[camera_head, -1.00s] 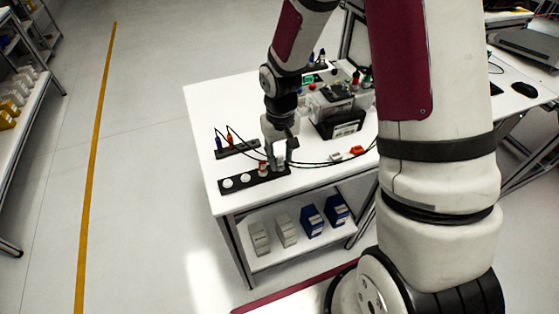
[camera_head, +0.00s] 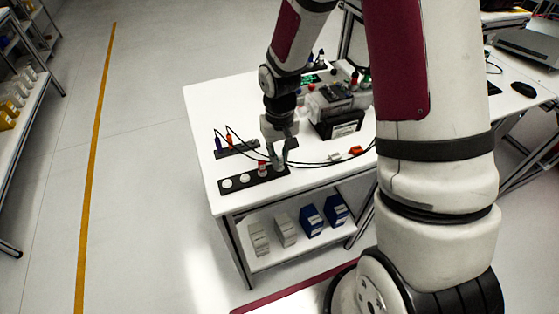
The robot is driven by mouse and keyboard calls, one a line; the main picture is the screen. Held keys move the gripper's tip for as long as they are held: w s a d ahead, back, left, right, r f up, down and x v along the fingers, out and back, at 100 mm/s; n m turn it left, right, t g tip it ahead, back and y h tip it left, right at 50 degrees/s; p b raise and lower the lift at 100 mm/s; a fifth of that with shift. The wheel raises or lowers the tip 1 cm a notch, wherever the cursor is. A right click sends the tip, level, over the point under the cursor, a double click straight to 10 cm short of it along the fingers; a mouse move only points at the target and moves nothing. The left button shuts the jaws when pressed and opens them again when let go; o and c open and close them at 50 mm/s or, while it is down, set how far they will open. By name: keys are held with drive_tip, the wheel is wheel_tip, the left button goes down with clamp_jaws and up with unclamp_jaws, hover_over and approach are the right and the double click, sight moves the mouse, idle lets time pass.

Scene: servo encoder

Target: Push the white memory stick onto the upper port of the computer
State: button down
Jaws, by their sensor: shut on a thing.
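My gripper (camera_head: 278,160) points down over the right end of a black strip (camera_head: 236,186) on the white table. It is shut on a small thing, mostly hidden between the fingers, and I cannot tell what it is. A small white piece (camera_head: 335,156) lies on the table to the right of my gripper, beside a small orange piece (camera_head: 356,151). I cannot tell whether either the held thing or the white piece is the memory stick. A grey and black box-like unit (camera_head: 338,123) stands behind; no upper port can be made out on it.
The strip carries white round pieces (camera_head: 245,178) and a red-topped piece (camera_head: 262,168) close to my gripper. Black cables run behind my gripper from a second strip (camera_head: 237,149). The table's left part (camera_head: 205,115) is clear. A laptop (camera_head: 528,45) stands far right.

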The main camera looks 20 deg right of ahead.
drive_tip(key=shift+r, duration=0.1)
drive_tip(key=shift+r+p, duration=1.4)
drive_tip(key=shift+r, duration=1.3)
